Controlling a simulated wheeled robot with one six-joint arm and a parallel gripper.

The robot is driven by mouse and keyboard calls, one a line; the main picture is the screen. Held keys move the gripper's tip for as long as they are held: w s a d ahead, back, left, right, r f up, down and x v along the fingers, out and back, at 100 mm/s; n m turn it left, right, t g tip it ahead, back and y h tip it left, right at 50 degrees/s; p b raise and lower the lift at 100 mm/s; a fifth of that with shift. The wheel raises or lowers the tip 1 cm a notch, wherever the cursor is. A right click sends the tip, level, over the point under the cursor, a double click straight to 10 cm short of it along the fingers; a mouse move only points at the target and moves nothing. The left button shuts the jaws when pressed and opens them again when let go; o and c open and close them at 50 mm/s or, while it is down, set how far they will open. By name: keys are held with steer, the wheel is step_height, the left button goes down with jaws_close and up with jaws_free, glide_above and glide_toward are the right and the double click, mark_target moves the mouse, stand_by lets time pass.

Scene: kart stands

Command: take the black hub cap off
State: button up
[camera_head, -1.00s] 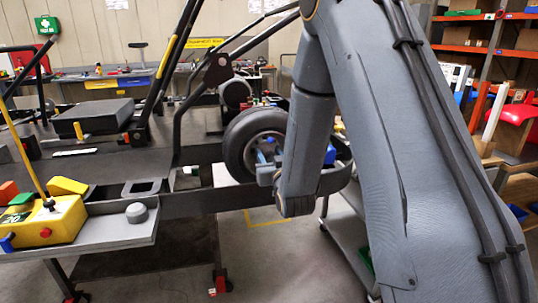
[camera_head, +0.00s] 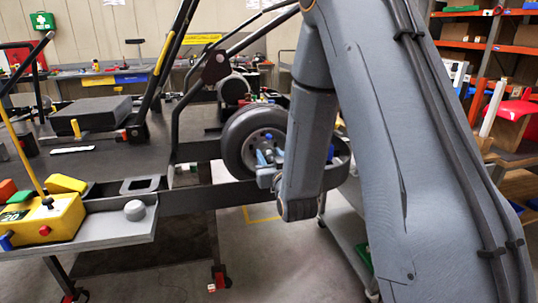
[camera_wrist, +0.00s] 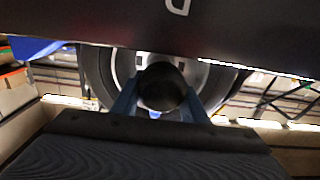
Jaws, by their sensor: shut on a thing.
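The kart wheel (camera_head: 236,143) has a black tyre and a silver hub with holes, and stands at the kart's near side in the head view. My gripper (camera_head: 266,159) has blue fingers and is in front of the hub. In the wrist view the black hub cap (camera_wrist: 162,87) is a dark round shape between the two fingers, which are shut on it. The silver rim (camera_wrist: 126,66) shows behind it. I cannot tell whether the cap still touches the hub. In the head view the cap is hidden by the fingers and my arm.
A dark kart stand (camera_head: 180,203) runs along the wheel's left and below it. A yellow control box (camera_head: 42,222) sits on a grey shelf (camera_head: 112,232) at the left. Shelving (camera_head: 480,45) stands at the right. The floor below the wheel is mostly clear.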

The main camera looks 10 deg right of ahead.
steer(key=shift+s, duration=1.25)
